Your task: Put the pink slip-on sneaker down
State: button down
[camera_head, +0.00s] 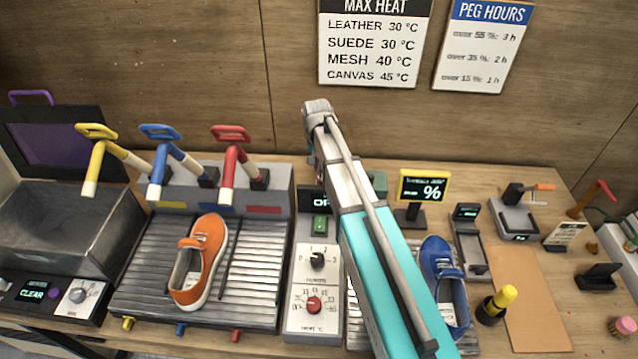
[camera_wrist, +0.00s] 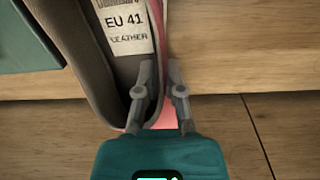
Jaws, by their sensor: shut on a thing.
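The pink slip-on sneaker (camera_wrist: 168,118) shows in the wrist view as a pink rim around a dark grey inside, with a white label reading EU 41 and LEATHER. My gripper (camera_wrist: 162,92) is shut on the wall at its heel end, one finger on each side. The rest of the sneaker runs out of the top of that view. In the head view my arm rises through the middle, and I can make out neither my gripper nor the pink sneaker there.
An orange sneaker (camera_head: 201,262) lies on a slatted rack (camera_head: 252,285) at left, below yellow, blue and red handles. A control panel (camera_head: 314,290) stands beside it. A blue sneaker (camera_head: 443,280) lies right of my arm. A brown mat (camera_head: 528,300) looks bare.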

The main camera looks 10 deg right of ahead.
jog(key=shift+f+b, duration=0.8)
jog(key=shift+f, duration=0.35)
jog(key=shift+f+b, duration=1.95)
jog(key=c, duration=0.8)
grip_release()
jog(key=shift+o, duration=0.2)
jog(key=shift+r, duration=0.15)
notch_tip(320, 180, up, 12)
jog(key=p, duration=1.2)
jog(key=shift+a, duration=0.25)
